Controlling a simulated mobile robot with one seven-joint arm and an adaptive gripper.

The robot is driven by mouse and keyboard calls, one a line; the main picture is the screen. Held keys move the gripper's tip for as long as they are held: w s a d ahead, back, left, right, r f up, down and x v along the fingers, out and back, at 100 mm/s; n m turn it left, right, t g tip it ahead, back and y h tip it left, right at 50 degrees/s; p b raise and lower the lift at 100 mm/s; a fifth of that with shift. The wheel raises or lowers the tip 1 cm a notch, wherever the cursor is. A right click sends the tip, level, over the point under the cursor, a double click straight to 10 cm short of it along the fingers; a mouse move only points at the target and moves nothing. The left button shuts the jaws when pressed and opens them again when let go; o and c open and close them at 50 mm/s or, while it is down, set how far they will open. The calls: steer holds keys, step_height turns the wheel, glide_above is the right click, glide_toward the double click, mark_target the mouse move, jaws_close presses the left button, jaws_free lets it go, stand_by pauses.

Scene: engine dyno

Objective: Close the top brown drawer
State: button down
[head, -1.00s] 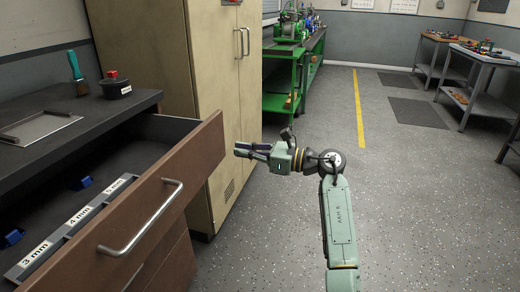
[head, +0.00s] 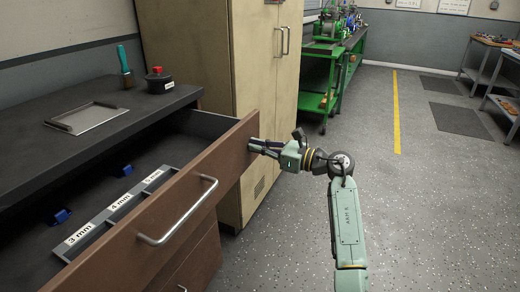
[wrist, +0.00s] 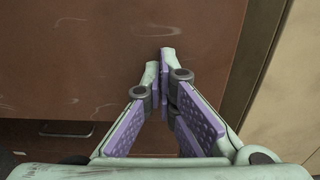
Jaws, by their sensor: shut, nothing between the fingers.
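The top brown drawer (head: 160,226) is pulled out from the dark-topped cabinet, with a silver bar handle (head: 180,212) on its front. My gripper (head: 252,146) is shut and empty, at the right end of the drawer front, near its upper edge. In the wrist view the fingertips of my gripper (wrist: 160,60) point at the brown drawer front (wrist: 80,60); whether they touch it I cannot tell. Inside the drawer lie a divider tray (head: 112,218) labelled 3 mm and 4 mm, and blue pieces (head: 60,216).
A beige locker (head: 215,60) stands just behind the drawer's right end. The black countertop (head: 40,135) holds a metal tray (head: 87,117), a teal-handled brush (head: 123,62) and a red-topped black container (head: 158,78). Open floor (head: 430,220) lies to the right.

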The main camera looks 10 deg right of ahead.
steer(key=b, duration=0.6)
glide_toward(202, 147)
steer(key=w+a+r, duration=0.1)
steer(key=w+a, duration=0.1)
steer(key=w+a+r, duration=0.2)
steer(key=a, duration=0.1)
steer(key=w+a+r, duration=0.1)
steer(key=w+a, duration=0.1)
steer(key=a, duration=0.1)
steer(key=shift+r, duration=0.4)
steer(key=shift+w+a+r, duration=0.1)
steer(key=shift+w+a, duration=0.2)
steer(key=shift+a, duration=0.1)
